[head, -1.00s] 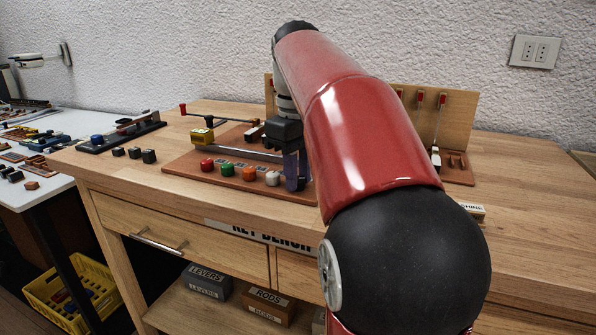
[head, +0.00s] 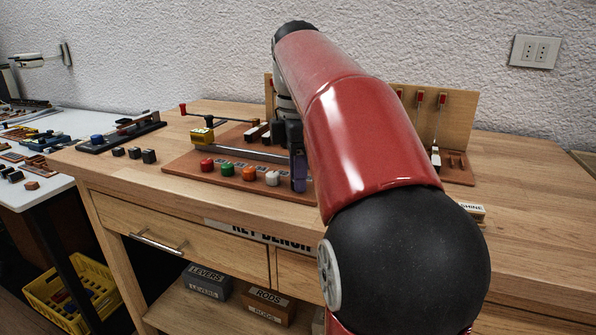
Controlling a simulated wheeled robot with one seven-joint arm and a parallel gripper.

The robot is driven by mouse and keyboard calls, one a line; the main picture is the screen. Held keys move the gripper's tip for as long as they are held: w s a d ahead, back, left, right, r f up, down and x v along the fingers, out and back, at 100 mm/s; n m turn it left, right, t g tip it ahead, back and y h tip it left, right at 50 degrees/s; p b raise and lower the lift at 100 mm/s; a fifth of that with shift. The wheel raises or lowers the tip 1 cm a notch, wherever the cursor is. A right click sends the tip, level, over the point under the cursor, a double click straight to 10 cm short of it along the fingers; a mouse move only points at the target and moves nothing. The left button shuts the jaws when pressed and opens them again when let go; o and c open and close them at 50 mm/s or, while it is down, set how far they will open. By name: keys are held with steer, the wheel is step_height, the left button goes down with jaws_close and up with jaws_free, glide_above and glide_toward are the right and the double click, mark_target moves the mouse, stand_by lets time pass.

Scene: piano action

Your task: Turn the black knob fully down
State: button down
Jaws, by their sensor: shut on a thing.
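A row of coloured knobs stands along the front of a brown board (head: 187,171) on the wooden bench: red (head: 207,165), green (head: 227,169), orange (head: 249,173) and white (head: 272,178). My gripper (head: 299,184) points down just right of the white knob, at the row's right end. One bluish-purple finger shows; the other is hidden behind it. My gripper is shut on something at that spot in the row. The black knob itself cannot be made out; my gripper and red arm cover that place.
A yellow block (head: 202,136) and a red-handled crank (head: 184,110) stand on the board's left. Small black blocks (head: 149,156) lie further left. An upright wooden panel (head: 455,118) with red-topped levers stands behind my arm. The bench's right side (head: 530,190) is mostly clear.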

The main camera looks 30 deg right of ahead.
steer(key=shift+n, duration=1.1)
steer(key=c, duration=1.5)
jaws_free()
